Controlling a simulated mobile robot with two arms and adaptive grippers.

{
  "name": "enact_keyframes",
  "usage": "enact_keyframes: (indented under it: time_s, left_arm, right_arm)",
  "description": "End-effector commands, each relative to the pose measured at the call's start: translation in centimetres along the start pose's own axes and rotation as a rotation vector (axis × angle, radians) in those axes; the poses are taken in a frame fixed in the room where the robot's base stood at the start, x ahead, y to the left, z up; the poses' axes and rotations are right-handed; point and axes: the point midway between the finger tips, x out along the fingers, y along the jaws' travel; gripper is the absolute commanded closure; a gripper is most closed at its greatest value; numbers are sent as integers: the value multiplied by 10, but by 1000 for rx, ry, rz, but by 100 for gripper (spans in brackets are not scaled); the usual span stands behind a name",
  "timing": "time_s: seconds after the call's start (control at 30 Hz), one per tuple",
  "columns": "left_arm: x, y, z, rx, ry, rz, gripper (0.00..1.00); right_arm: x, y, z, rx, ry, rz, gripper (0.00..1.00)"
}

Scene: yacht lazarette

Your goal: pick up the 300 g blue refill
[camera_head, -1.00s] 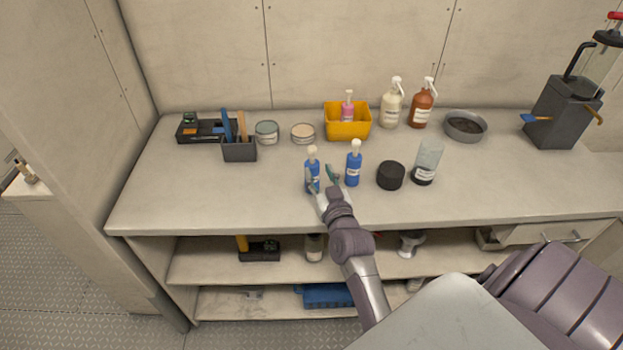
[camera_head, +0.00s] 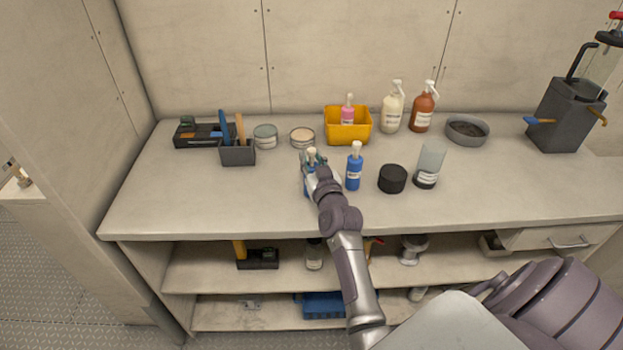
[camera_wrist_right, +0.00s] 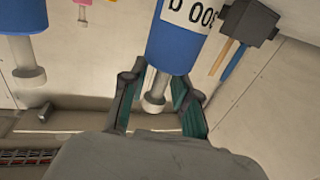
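Two blue bottles with white tops stand on the bench. My right gripper (camera_head: 312,161) is at the left blue bottle (camera_head: 307,183), around its upper part, and hides some of it. In the right wrist view this blue bottle (camera_wrist_right: 178,42) appears upside down, and its label shows "00 g" with the first digit unclear. The fingers of the right gripper (camera_wrist_right: 160,88) stand apart on either side of its white top (camera_wrist_right: 154,103), with gaps visible. The other blue bottle (camera_head: 354,172) stands just to the right. My left gripper is not in view.
A black round tub (camera_head: 392,179) and a clear bottle with dark contents (camera_head: 428,167) stand to the right. Behind are a yellow bin (camera_head: 347,137), two tins and spray bottles. A grey tool holder (camera_head: 238,154) is to the left. The bench front is clear.

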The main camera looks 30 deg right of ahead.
Motion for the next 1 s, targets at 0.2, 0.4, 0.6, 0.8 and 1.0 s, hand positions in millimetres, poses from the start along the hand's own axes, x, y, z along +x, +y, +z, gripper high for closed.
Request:
enact_keyframes:
  time_s: [0.2,0.4,0.6,0.8,1.0]
  left_arm:
    - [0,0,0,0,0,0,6]
    - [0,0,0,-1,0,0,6]
    - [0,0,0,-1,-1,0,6]
    - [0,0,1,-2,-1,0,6]
    - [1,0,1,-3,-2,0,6]
  right_arm:
    - [0,0,0,0,0,0,100]
    - [0,0,0,0,0,0,100]
    - [0,0,-1,0,2,0,100]
    - [0,0,-19,1,7,1,100]
    - [0,0,-60,2,9,1,100]
